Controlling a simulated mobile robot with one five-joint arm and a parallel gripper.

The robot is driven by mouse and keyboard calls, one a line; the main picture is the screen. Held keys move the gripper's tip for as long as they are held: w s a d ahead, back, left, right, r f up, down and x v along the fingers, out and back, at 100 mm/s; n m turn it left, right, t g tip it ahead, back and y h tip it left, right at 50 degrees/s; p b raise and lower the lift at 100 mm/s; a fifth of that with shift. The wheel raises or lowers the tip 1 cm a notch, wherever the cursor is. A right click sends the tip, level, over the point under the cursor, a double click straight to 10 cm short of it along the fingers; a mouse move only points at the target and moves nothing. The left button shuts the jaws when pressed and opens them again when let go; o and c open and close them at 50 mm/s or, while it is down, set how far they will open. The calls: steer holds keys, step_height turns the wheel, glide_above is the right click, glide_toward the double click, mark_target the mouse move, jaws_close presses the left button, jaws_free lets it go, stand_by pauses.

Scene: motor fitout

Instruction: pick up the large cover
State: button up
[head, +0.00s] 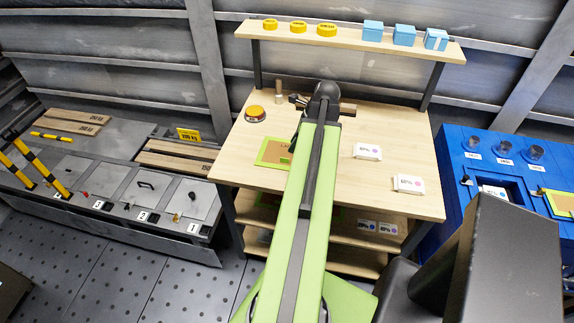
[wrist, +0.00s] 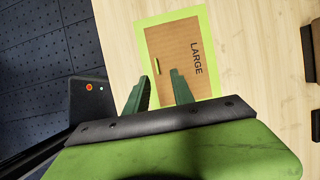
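A brown panel marked LARGE (wrist: 186,50) lies flat inside a bright green border (wrist: 208,30) on the wooden tabletop. A small green upright piece, perhaps a handle, shows on its left part. In the head view the green-bordered panel (head: 273,153) is on the left half of the workbench, partly hidden by my arm. My gripper (wrist: 161,88) is open, with its two dark green fingers apart and nothing seen between them. The fingertips appear over the near edge of the panel; I cannot tell their height above it. In the head view my arm mostly hides the gripper.
On the bench (head: 400,130) are a yellow-topped button (head: 255,113), a wooden peg (head: 278,91) and two white boxes (head: 367,152) (head: 408,184). A raised shelf (head: 345,41) carries yellow discs and blue boxes. A blue bench (head: 455,148) stands right; a grey cabinet (head: 110,180) stands left.

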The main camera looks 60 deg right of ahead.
mark_target(286, 156)
steer(key=shift+b+x, duration=0.45)
steer(key=shift+x, duration=0.75)
steer(key=b+x, duration=0.5)
steer(key=shift+s+a+f, duration=0.2)
steer(key=shift+a, duration=0.1)
steer(key=shift+r, duration=0.2)
steer(key=shift+c, duration=0.3)
jaws_close()
